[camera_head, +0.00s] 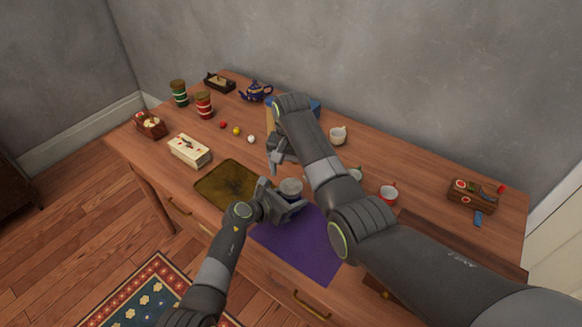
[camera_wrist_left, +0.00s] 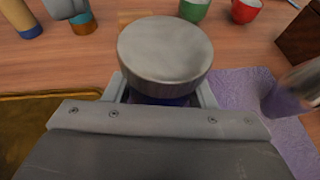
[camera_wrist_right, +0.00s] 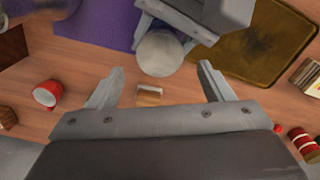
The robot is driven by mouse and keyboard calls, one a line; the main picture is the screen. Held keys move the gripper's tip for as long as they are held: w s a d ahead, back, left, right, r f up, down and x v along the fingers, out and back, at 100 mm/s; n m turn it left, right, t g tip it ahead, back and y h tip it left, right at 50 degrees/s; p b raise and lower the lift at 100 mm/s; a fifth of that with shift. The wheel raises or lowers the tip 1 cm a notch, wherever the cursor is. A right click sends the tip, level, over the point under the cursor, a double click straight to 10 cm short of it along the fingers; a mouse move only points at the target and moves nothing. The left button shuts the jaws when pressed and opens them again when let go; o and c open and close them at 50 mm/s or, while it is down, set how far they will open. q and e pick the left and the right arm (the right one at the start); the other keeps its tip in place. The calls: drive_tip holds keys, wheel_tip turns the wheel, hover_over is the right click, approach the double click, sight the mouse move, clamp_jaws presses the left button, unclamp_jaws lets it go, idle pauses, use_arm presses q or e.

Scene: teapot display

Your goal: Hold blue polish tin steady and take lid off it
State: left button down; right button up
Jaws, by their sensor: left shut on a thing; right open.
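The blue polish tin has a wide round grey lid (camera_wrist_left: 165,52) on top. Only a thin strip of its dark blue body (camera_wrist_left: 163,100) shows below the lid in the left wrist view. My left gripper (camera_head: 284,203) is shut on the tin's body under the lid and holds it upright. The lid also shows from above in the head view (camera_head: 291,186) and in the right wrist view (camera_wrist_right: 160,53). My right gripper (camera_wrist_right: 161,84) is open and empty, with the lid ahead of its fingertips and apart from them. My right arm partly covers the table in the head view.
A purple cloth (camera_head: 297,244) and a brown tray (camera_head: 222,181) lie near the front edge. A playing-card box (camera_head: 190,150), small balls (camera_head: 237,131), cups (camera_head: 388,192) and a blue teapot (camera_head: 256,91) stand around. A wooden block (camera_wrist_right: 149,95) lies beneath my right gripper.

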sight(291, 186)
drive_tip(key=m, duration=0.1)
drive_tip(key=r+m, duration=0.1)
drive_tip(key=m, duration=0.2)
drive_tip(key=shift+r, duration=0.3)
drive_tip(key=m, duration=0.2)
drive_tip(key=r+m, duration=0.1)
drive_tip(key=m, duration=0.1)
drive_tip(key=shift+r+m, duration=0.15)
drive_tip(key=shift+m, duration=0.25)
drive_tip(key=shift+f, duration=3.95)
drive_tip(key=shift+c, duration=0.3)
drive_tip(key=c, duration=0.9)
drive_tip(key=n, duration=0.4)
drive_tip(key=shift+n, duration=0.4)
drive_tip(key=n, duration=0.5)
